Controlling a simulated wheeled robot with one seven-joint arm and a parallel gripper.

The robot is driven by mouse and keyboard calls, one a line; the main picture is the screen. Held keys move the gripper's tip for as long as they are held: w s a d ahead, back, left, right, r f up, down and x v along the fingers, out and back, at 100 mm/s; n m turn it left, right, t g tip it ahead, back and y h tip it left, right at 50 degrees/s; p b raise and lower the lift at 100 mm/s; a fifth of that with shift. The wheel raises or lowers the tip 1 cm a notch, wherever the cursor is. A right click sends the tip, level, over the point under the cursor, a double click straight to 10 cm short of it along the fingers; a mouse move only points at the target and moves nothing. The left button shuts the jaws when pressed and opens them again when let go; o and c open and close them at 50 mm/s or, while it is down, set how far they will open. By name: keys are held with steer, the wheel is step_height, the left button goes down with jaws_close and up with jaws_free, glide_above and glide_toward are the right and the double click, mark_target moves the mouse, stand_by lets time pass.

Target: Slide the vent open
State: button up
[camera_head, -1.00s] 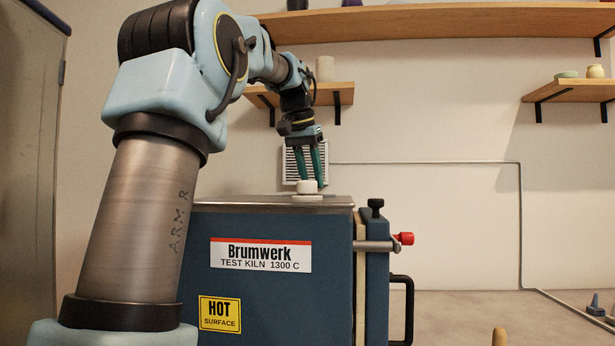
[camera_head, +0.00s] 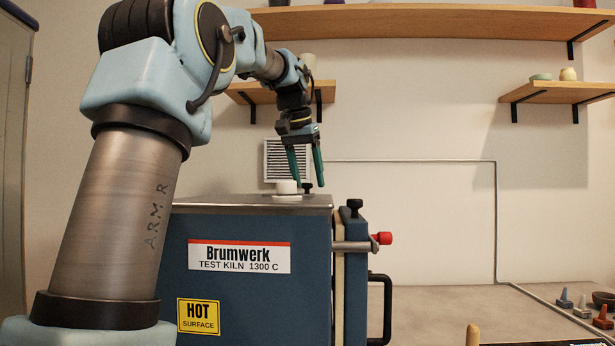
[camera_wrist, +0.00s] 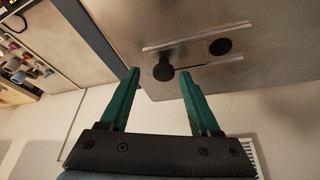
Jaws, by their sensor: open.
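The vent is on the metal top of the kiln (camera_head: 240,203). In the wrist view it has a round black knob (camera_wrist: 163,71), pale parallel rails (camera_wrist: 190,42) and a dark round spot (camera_wrist: 220,46) to the knob's right. My gripper (camera_head: 308,182) points down above the kiln top, open and empty. In the wrist view its green fingertips (camera_wrist: 160,74) appear on either side of the knob, without visible contact. In the head view the small dark knob (camera_head: 306,187) shows low between the fingers. Exact height above it is hard to tell.
A wall grille (camera_head: 275,160) is behind. A red-tipped rod (camera_head: 381,238) and black handle (camera_head: 385,310) stick out at the kiln's right. Small coloured pieces (camera_head: 583,305) lie far right.

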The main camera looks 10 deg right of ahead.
steer(key=p+v, duration=0.1)
steer(key=v, duration=1)
steer(key=shift+f, duration=0.1)
